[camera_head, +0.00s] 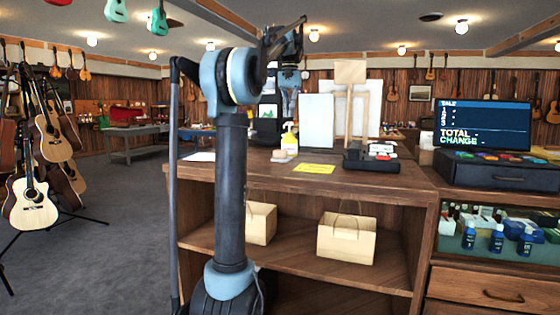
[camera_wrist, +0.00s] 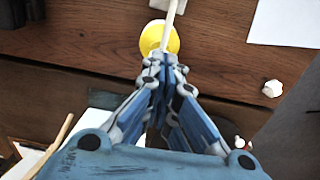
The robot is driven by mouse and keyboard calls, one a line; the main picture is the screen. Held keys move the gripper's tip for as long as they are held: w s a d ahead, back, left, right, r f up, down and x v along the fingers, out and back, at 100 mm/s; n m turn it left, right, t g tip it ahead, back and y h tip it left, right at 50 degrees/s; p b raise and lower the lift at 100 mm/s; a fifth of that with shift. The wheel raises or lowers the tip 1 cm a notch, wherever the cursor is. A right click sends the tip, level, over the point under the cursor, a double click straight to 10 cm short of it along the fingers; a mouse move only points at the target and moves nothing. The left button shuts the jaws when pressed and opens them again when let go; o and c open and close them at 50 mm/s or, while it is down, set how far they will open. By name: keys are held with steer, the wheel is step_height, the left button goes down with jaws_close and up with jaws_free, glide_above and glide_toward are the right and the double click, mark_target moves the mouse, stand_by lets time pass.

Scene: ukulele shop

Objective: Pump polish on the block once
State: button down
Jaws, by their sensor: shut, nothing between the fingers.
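A yellow pump bottle (camera_head: 289,144) with a white pump head stands upright on the wooden counter. It also shows in the wrist view (camera_wrist: 158,35), its pale spout running to the top edge. A small tan block (camera_head: 280,157) lies just in front of the bottle in the head view. In the wrist view a pale piece at the top edge, under the spout's end, may be this block. My gripper (camera_head: 289,114) points down right above the pump head. In the wrist view its fingers (camera_wrist: 158,56) are together and empty. I cannot tell whether they touch the pump.
A yellow card (camera_head: 314,168) lies on the counter (camera_head: 350,184) in front of the bottle. A white board (camera_head: 316,122), a wooden stand (camera_head: 350,72) and a black device (camera_head: 371,161) stand to the right. Paper bags (camera_head: 346,238) sit on the shelf below.

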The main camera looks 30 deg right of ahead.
steer(key=shift+f, duration=0.1)
stand_by(0.6)
steer(key=shift+f, duration=0.35)
steer(key=shift+f, duration=0.35)
steer(key=shift+f, duration=0.8)
steer(key=shift+r, duration=1.6)
step_height(320, 180, up, 6)
